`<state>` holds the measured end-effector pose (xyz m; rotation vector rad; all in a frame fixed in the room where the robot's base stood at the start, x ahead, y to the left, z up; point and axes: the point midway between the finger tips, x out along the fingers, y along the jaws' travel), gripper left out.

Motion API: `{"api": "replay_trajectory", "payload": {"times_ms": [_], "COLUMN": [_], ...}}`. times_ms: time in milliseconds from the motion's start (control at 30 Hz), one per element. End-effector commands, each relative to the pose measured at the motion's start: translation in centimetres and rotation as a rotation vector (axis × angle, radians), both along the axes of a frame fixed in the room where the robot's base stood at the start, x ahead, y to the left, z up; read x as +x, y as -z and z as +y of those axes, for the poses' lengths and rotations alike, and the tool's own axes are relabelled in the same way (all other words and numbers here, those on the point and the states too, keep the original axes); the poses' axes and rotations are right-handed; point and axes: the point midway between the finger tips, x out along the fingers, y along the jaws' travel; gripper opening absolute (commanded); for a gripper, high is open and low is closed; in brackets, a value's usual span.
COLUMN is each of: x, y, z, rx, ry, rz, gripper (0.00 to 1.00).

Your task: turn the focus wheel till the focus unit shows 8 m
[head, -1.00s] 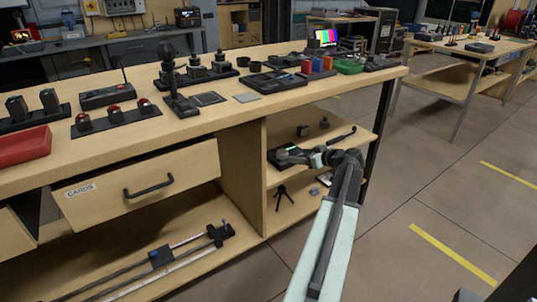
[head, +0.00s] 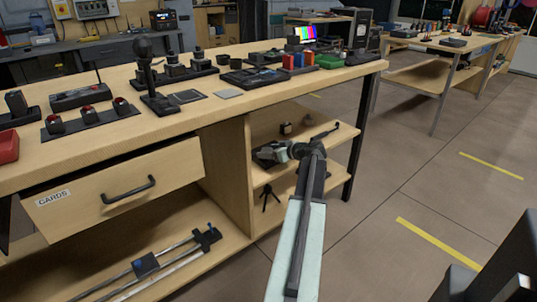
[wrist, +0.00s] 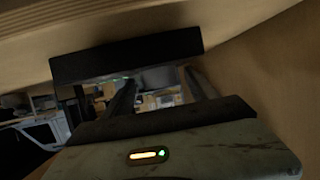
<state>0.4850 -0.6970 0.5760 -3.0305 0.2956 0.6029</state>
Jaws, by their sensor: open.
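My gripper (head: 276,152) reaches into the upper shelf of the workbench at its right end. In the wrist view (wrist: 160,85) its two dark fingers stand apart with nothing seen between them. A dark low unit (head: 263,159) lies on that shelf beside my gripper and is partly covered by it. I cannot tell whether it is the focus unit. No focus wheel or distance reading can be made out. In the wrist view a black bar (wrist: 126,56) crosses ahead of the fingers; what it belongs to is unclear.
The workbench top (head: 190,115) is above my gripper. Small dark items (head: 286,129) and a black rod (head: 326,132) share the shelf. A small tripod (head: 269,197) stands below. The drawer (head: 120,190) is slightly open. Floor to the right is clear.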

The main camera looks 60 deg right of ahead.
Motion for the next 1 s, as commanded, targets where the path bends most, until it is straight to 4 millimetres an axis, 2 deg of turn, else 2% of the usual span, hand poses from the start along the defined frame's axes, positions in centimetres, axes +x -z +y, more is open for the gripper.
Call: {"api": "replay_trajectory", "payload": {"times_ms": [100, 300, 333, 667, 1000], "x": [0.0, 0.0, 0.0, 0.3, 0.5], "y": [-0.1, -0.1, -0.1, -0.1, -0.1], "z": [0.0, 0.1, 0.1, 0.7, 1.3], "rx": [0.0, 0.0, 0.0, 0.001, 0.0], "ry": [0.0, -0.001, -0.001, 0.047, 0.291], "rz": [0.0, 0.0, 0.0, -0.001, 0.0], "gripper": [0.64, 0.09, 0.05, 0.05, 0.05]}}
